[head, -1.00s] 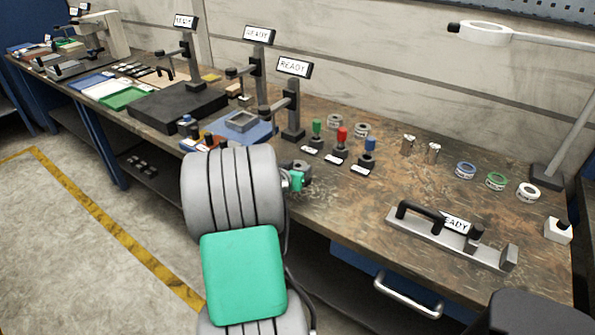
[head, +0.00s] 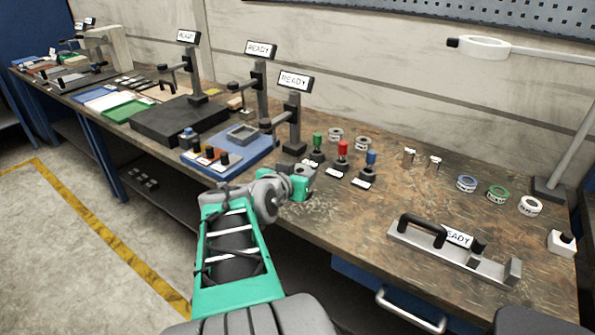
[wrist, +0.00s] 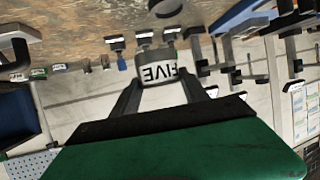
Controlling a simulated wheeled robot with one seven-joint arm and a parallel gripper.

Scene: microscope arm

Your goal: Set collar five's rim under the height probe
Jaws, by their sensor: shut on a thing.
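Collar five (wrist: 163,72), a grey part with a white label reading FIVE upside down, sits between the two dark fingers of my gripper (wrist: 162,92) in the wrist view. The fingers are shut on it. In the head view my green and grey gripper (head: 300,184) is over the bench's front edge, and I cannot make out the collar clearly there. Dark probe stands with READY displays stand behind it: the nearest (head: 294,120), one to its left (head: 260,85) and one farther left (head: 190,70). I cannot tell which is the height probe.
Green, red and blue handled tools (head: 342,152) stand right of my gripper, with two grey rings (head: 336,134) behind them. A blue tray (head: 255,150) lies to the left. A metal fixture with a black handle (head: 450,245) is at the right front.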

